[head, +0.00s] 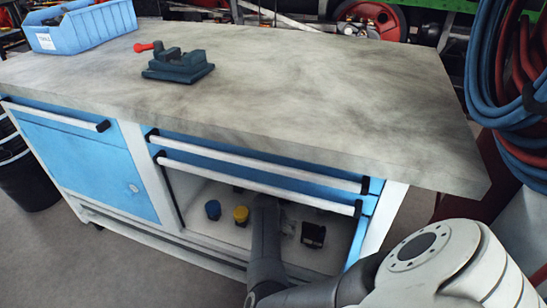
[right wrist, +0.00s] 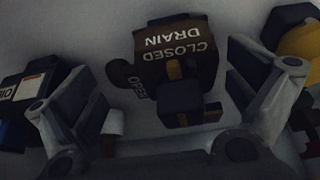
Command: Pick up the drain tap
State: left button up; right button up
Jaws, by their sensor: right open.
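The drain tap (right wrist: 175,65) shows in the right wrist view as a dark brown body with upside-down white lettering, DRAIN, CLOSED and OPEN, and a dark blocky part at its lower end. My right gripper (right wrist: 165,90) is open, with one finger on each side of the tap and visible gaps between. In the head view my right arm reaches into the cabinet's open lower bay, and its gripper (head: 265,205) is deep inside. I cannot make out the tap there; the arm seems to cover it. My left gripper is not in view.
In the bay, a blue item (head: 213,209) and a yellow item (head: 240,215) stand left of my arm, a black item (head: 313,235) right. Drawer handles (head: 255,178) run above the opening. The worktop (head: 330,90) carries a vice (head: 178,66) and blue bin (head: 85,27).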

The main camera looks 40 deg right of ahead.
jog(key=c, duration=1.1)
jog(key=shift+w+r, duration=0.1)
jog(key=c, duration=0.4)
